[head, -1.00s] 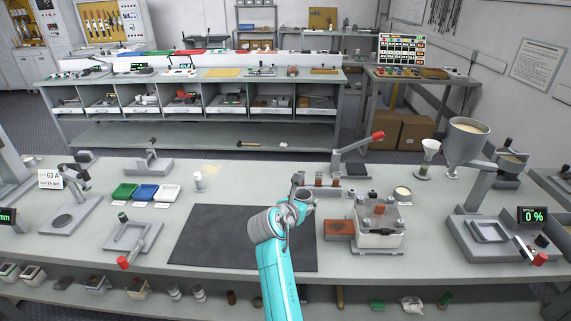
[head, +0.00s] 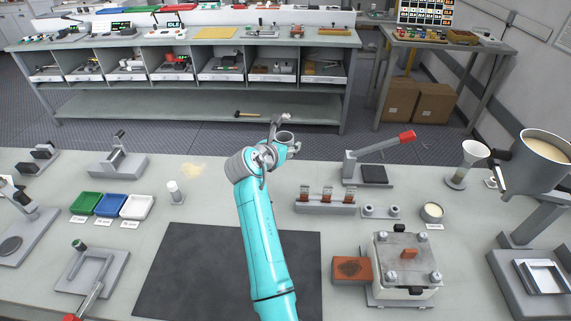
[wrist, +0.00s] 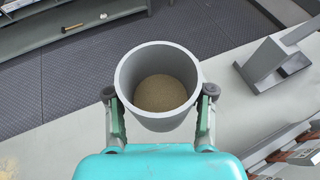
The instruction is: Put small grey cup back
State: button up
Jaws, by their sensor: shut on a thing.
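The small grey cup (wrist: 124,78) is held in my gripper (wrist: 159,92) in the wrist view, one finger on each side of it. It stands about upright with its mouth facing the camera, and brown sand-like grain lies in its bottom. In the head view the cup (head: 286,136) shows as a small grey ring at the end of my arm, raised over the bench's far edge. My gripper (head: 277,128) is partly hidden there by its own links.
The grey bench (head: 230,205) carries a dark mat (head: 190,270), a rack of reddish vials (head: 325,207), a lever press (head: 375,173), a clamped box (head: 404,260), a round cream-filled dish (head: 432,211) and a large hopper (head: 530,165). A pale powder patch (head: 190,172) lies left of my arm.

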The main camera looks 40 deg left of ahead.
aim_at(286, 174)
jog(key=shift+w+a+f, duration=0.15)
jog(key=shift+w+f, duration=0.15)
jog(key=shift+f, duration=4.65)
jog(key=o, duration=1.2)
jog(key=shift+f, duration=0.15)
jog(key=shift+o, duration=0.2)
jog(key=shift+s+r, duration=0.3)
jog(key=shift+s, duration=0.15)
jog(key=v, duration=1.1)
